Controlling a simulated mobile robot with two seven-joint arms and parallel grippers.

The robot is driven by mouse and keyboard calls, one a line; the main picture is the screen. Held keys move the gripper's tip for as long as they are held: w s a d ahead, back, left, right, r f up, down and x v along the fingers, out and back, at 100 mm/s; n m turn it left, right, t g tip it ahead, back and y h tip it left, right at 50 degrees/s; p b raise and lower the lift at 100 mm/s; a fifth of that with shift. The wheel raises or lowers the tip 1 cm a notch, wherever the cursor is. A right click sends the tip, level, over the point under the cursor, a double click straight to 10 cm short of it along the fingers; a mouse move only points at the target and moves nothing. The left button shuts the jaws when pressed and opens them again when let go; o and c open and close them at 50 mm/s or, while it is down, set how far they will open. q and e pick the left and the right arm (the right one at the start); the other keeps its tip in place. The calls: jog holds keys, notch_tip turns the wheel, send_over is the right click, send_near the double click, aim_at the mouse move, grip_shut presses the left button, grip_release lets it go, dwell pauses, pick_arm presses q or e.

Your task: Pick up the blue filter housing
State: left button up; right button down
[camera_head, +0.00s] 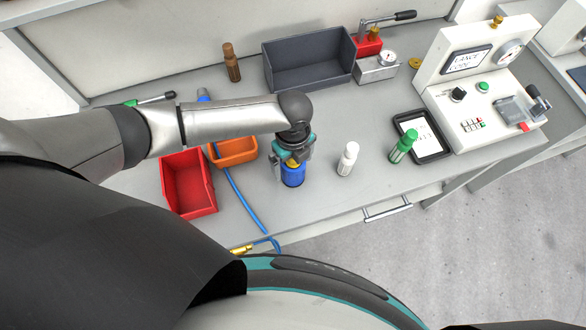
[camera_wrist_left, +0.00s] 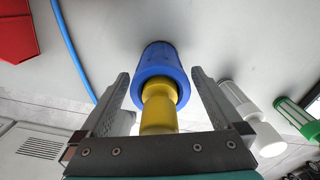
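The blue filter housing (camera_head: 293,177) stands on the grey bench directly below my left gripper (camera_head: 291,160). In the left wrist view the blue housing (camera_wrist_left: 160,62) has a yellow neck (camera_wrist_left: 158,108) facing the gripper. The two fingers of my left gripper (camera_wrist_left: 160,78) are spread on either side of the housing, with gaps visible on both sides. The gripper is open, and its palm hides part of the neck's near end. My right gripper is not in view.
A white bottle (camera_head: 348,159) and a green bottle (camera_head: 403,147) stand to the right. A red bin (camera_head: 189,185) and an orange bin (camera_head: 233,152) are at left, with a blue hose (camera_head: 240,195) running beside them. A grey bin (camera_head: 309,60) stands behind.

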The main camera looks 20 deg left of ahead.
pick_arm(q)
grip_shut()
dwell(0.6)
jog(key=shift+w+r, duration=0.1)
